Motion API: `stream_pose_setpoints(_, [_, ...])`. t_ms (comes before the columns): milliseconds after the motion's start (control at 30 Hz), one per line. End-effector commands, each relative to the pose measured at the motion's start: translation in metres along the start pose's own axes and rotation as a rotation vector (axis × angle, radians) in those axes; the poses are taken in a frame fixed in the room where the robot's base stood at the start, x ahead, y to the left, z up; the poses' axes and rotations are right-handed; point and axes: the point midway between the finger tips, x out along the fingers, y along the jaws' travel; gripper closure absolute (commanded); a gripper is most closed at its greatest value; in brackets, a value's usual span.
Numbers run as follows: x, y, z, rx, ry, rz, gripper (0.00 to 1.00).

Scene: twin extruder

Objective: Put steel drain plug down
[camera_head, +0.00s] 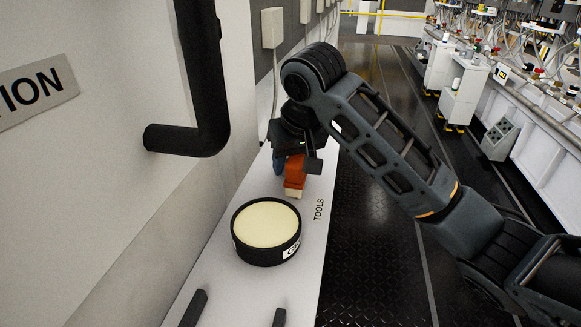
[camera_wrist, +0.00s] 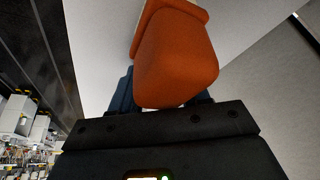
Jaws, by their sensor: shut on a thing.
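My gripper (camera_head: 290,178) is over the white shelf marked TOOLS, pointing down. It is shut on an orange block-like piece (camera_head: 295,172) with a pale lower end. In the wrist view the same orange piece (camera_wrist: 177,62) sticks out between the dark blue fingers, which are mostly hidden behind it. I see nothing that looks like bare steel, so I cannot tell whether this piece is the steel drain plug. The pale end is at or just above the shelf (camera_head: 225,275); I cannot tell if it touches.
A round black tub (camera_head: 267,252) with cream contents stands on the shelf just in front of my gripper. Two black pegs (camera_head: 195,308) rise at the near end. A thick black handle (camera_head: 205,90) juts from the left wall. Dark floor lies right of the shelf.

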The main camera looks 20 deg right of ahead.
Motion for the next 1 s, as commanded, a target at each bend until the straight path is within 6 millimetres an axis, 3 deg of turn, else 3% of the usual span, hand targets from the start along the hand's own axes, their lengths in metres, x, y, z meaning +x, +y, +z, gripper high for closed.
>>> stream_pose_setpoints(100, [0.000, 0.000, 0.000, 0.000, 0.000, 0.000, 0.91])
stream_pose_setpoints(433, [-0.006, 0.000, -0.003, -0.001, 0.001, 0.000, 0.91])
stream_pose_setpoints(700, [-0.039, -0.001, -0.017, -0.002, 0.003, -0.001, 0.91])
stream_pose_setpoints(1000, [-0.076, 0.043, -0.006, 0.002, 0.001, 0.001, 0.91])
